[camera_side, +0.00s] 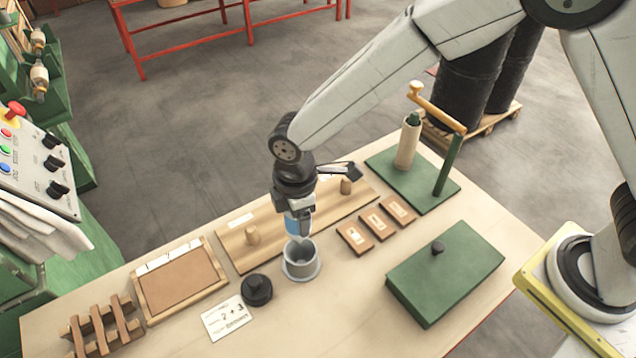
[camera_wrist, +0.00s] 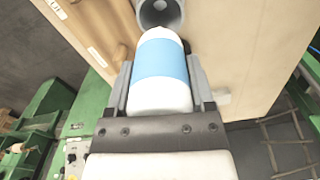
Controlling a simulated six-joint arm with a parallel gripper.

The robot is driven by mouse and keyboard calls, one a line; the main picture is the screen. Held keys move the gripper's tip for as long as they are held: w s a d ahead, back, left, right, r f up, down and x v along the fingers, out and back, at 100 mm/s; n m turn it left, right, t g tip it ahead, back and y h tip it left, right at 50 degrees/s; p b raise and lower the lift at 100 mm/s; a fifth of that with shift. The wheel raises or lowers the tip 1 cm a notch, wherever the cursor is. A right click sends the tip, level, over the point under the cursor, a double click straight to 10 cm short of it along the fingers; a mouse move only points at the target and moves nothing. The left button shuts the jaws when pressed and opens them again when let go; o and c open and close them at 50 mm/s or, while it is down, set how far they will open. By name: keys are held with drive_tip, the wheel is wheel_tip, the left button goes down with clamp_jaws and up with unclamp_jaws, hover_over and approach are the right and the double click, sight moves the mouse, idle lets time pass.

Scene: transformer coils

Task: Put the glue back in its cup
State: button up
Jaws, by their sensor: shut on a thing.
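The glue is a white bottle with a light blue band (camera_wrist: 160,65), held between the two fingers of my gripper (camera_wrist: 160,85) in the wrist view. In the side view the glue bottle (camera_side: 292,225) points down from my gripper (camera_side: 299,212), just above the grey cup (camera_side: 300,262). The cup is a round metal cup with a wide base, standing on the table; its opening shows and looks empty. In the wrist view the cup (camera_wrist: 158,12) is at the top edge, just beyond the bottle's far end. The bottle appears apart from the cup.
A black round knobbed piece (camera_side: 257,290) and a white card (camera_side: 227,318) lie left of the cup. A wooden board with pegs (camera_side: 262,250) is behind it. Small wooden tiles (camera_side: 377,223) and a green lidded box (camera_side: 446,272) are to the right. The table front is clear.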

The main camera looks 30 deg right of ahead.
sight(300, 242)
drive_tip(key=shift+f, duration=3.6)
drive_tip(key=o, duration=1.3)
drive_tip(key=shift+f, duration=0.1)
drive_tip(key=shift+r, duration=0.2)
drive_tip(key=shift+r, duration=3.75)
drive_tip(key=shift+d, duration=0.1)
